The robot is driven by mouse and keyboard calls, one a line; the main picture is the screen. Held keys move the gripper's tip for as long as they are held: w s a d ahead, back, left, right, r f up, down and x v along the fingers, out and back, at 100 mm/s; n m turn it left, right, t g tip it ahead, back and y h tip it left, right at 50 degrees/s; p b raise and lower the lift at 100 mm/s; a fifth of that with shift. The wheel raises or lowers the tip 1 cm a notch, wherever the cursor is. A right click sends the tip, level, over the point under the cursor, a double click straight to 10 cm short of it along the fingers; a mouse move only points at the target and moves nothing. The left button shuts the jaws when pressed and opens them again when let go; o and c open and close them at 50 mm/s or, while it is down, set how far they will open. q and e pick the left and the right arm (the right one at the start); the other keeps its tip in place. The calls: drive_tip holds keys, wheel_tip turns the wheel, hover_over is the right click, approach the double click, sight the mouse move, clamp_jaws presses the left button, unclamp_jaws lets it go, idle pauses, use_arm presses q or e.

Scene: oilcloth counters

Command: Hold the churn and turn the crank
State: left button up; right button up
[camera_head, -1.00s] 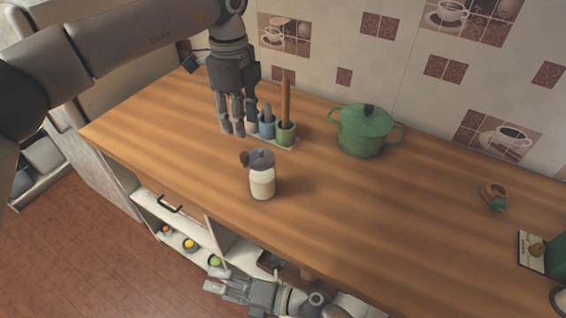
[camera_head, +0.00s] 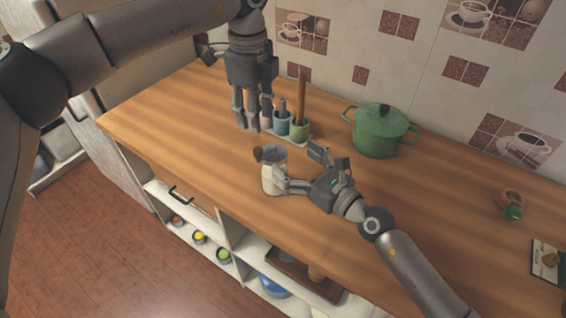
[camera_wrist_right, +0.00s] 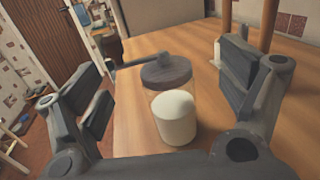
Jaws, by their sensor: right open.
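The churn (camera_head: 269,181) stands upright on the wooden counter, a small clear jar with white contents and a grey lid (camera_head: 273,152). Its crank (camera_head: 258,153) points left in the head view. In the right wrist view the lid (camera_wrist_right: 166,73), the crank arm (camera_wrist_right: 140,61) and the white contents (camera_wrist_right: 175,118) show between my fingers. My right gripper (camera_head: 302,169) is open at the churn's right side, one finger partly covering the jar; contact is unclear. My left gripper (camera_head: 252,115) points down, fingers apart and empty, behind and left of the churn.
A green pot (camera_head: 379,132) sits farther right. Below the counter front are open shelves (camera_head: 213,240). The counter (camera_head: 430,200) is mostly clear to the right.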

sight(284, 168)
drive_tip(key=shift+d+f, duration=0.1)
drive_tip(key=shift+f, duration=2.55)
wheel_tip(284, 168, down, 2)
drive_tip(key=shift+f, duration=0.1)
drive_tip(key=x, duration=0.6)
drive_tip(key=shift+w+a, duration=0.25)
drive_tip(key=shift+w, duration=0.05)
drive_tip(key=shift+w+a, duration=0.3)
